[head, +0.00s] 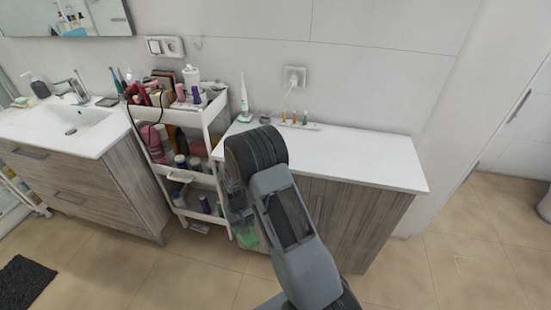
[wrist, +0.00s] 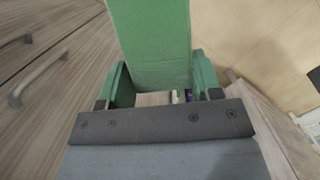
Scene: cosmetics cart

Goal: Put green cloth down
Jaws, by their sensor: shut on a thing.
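The green cloth (wrist: 150,40) fills the top middle of the wrist view as a flat green slab. My gripper (wrist: 160,78) is shut on it, with one finger on each side. In the head view the cloth (head: 246,236) shows as a small green patch low beside the cart. My gripper (head: 240,208) is there partly hidden behind my arm, in front of the cabinet's left end.
The white cart (head: 182,205) stands left of my gripper with bottles on its shelves. A white-topped cabinet (head: 350,158) is to the right, holding a toothbrush and small coloured items. A sink unit (head: 85,185) is at far left. The tiled floor (head: 200,275) in front is clear.

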